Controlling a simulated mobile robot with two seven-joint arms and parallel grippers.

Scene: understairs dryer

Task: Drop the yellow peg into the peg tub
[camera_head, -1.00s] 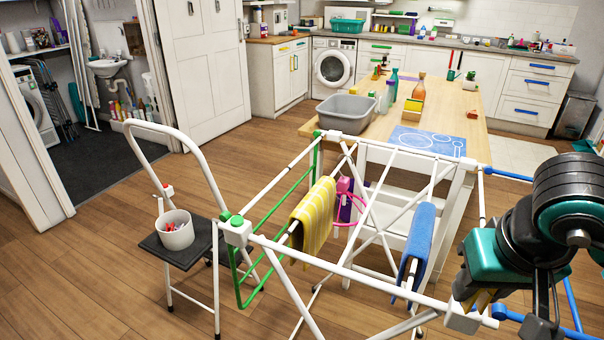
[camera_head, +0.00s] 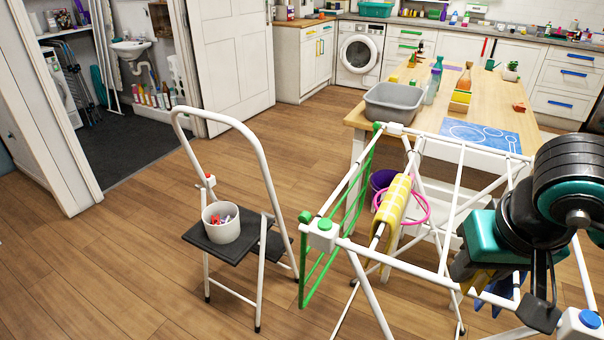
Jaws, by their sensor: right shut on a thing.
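The peg tub (camera_head: 220,230) is a pale, open, round pot with red and other coloured pegs inside. It stands on the dark top step of a white step stool (camera_head: 262,240), left of centre. My right gripper (camera_head: 478,283) hangs low at the right, over the drying rack and well to the right of the tub. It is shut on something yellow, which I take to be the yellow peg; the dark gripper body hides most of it. My left gripper is not in view.
The white drying rack (camera_head: 358,247), with green bars and a yellow towel (camera_head: 393,212), stands between my right gripper and the stool. The stool's tall hoop rail (camera_head: 262,160) rises behind the tub. Wooden floor (camera_head: 130,240) is clear to the left.

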